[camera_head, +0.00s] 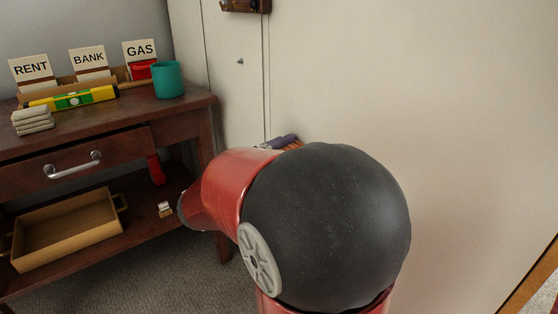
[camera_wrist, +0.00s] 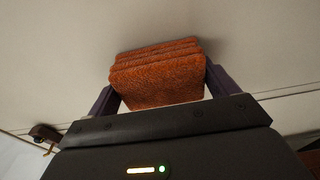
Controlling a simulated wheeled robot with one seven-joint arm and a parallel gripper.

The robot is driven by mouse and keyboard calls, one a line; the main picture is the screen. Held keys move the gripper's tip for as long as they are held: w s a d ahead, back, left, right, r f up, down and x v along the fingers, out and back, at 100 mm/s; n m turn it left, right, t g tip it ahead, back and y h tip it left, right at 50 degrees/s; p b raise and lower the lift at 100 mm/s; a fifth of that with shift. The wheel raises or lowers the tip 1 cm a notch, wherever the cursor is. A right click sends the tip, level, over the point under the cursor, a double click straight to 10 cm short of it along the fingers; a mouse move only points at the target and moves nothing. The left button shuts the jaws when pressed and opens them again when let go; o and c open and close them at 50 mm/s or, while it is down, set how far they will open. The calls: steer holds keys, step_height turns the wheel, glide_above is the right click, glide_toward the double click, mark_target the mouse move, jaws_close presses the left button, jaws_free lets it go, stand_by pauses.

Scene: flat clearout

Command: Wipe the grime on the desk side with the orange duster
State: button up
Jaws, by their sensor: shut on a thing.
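My gripper (camera_wrist: 160,88) is shut on the orange duster (camera_wrist: 157,78), a thick, layered, rough block held between its two dark purple fingers. In the head view, a purple finger (camera_head: 284,141) and a sliver of the duster (camera_head: 294,146) show behind my arm, in front of the pale wall. The dark wooden desk (camera_head: 190,103) stands at left, seen from the front. Its right side is turned away or hidden by my arm, and I see no grime in either view. In the wrist view a pale surface lies beyond the duster; I cannot tell whether they touch.
A tan tray (camera_head: 68,243) sits on the lower shelf. A wooden wall fixture (camera_head: 245,6) hangs above.

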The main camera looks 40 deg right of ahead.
steer(key=s, duration=0.6)
steer(key=shift+s+a, duration=0.15)
steer(key=shift+a, duration=0.05)
stand_by(0.4)
steer(key=a, duration=0.6)
steer(key=shift+w, duration=0.2)
steer(key=shift+w+a, duration=0.1)
steer(key=shift+a, duration=1.4)
